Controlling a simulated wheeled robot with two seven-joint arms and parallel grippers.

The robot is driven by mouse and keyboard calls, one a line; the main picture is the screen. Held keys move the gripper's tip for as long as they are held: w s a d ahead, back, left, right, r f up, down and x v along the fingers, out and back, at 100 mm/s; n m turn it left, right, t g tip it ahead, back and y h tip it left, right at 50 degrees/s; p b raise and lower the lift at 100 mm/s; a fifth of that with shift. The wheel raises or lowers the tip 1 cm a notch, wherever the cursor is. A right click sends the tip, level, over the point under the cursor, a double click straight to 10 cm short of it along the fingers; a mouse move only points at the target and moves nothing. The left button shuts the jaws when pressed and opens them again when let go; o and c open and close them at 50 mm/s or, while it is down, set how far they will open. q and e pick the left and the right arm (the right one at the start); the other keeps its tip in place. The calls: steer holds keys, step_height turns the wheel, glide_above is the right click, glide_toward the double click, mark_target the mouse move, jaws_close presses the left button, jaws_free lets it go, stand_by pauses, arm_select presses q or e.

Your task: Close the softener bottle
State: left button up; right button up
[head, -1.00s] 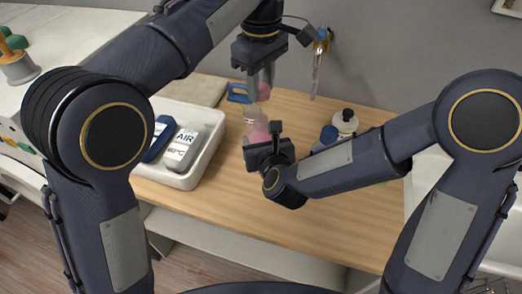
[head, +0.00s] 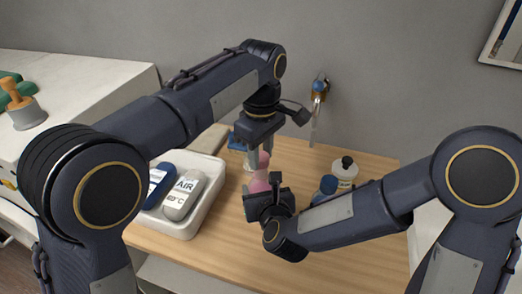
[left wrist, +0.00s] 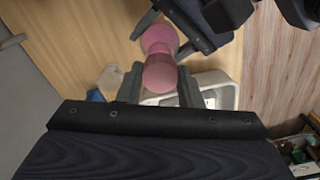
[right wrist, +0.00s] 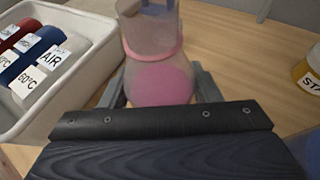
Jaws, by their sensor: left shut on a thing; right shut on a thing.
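The softener bottle (head: 258,184), with a pink lower part, stands on the wooden table; the right wrist view shows its body (right wrist: 160,80) between my right fingers. My right gripper (head: 262,190) is shut on it. My left gripper (head: 262,158), pointing down from above, is shut on a round pink cap (head: 264,161). In the left wrist view the cap (left wrist: 160,75) lies between the fingers, in line with the pink bottle (left wrist: 160,38) beyond it. The cap is just above or at the bottle top; I cannot tell whether they touch.
A white tray (head: 188,232) with labelled blue and grey items stands at the left. The table's front right is clear.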

arm_select(q)
steer(key=shift+f, duration=0.9)
steer(key=shift+f, duration=0.5)
